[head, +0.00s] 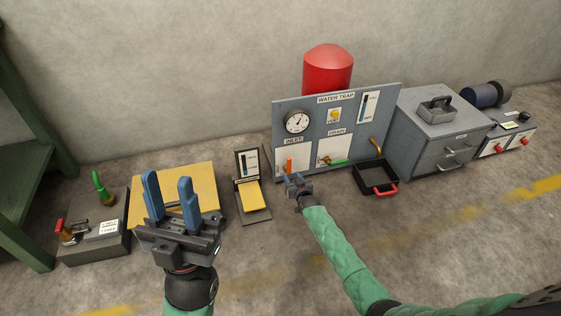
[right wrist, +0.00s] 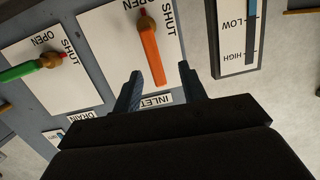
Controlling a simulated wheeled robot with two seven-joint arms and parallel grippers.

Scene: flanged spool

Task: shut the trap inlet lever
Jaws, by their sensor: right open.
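The orange inlet lever (head: 289,164) is on the lower left of the grey water trap panel (head: 318,125), under the INLET label (head: 293,141). In the right wrist view the lever (right wrist: 151,52) points from its brass pivot towards the INLET label (right wrist: 155,100), on a white plate marked OPEN and SHUT. My right gripper (head: 293,180) is at the lever; in the wrist view its open fingers (right wrist: 160,75) stand on either side of the lever's free end. Contact cannot be told. My left gripper (head: 170,194) is open and empty, raised at the left.
The green drain lever (head: 335,162) is to the right of the inlet, above a black tray with a red handle (head: 375,190). A grey cabinet (head: 435,130) stands right of the panel.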

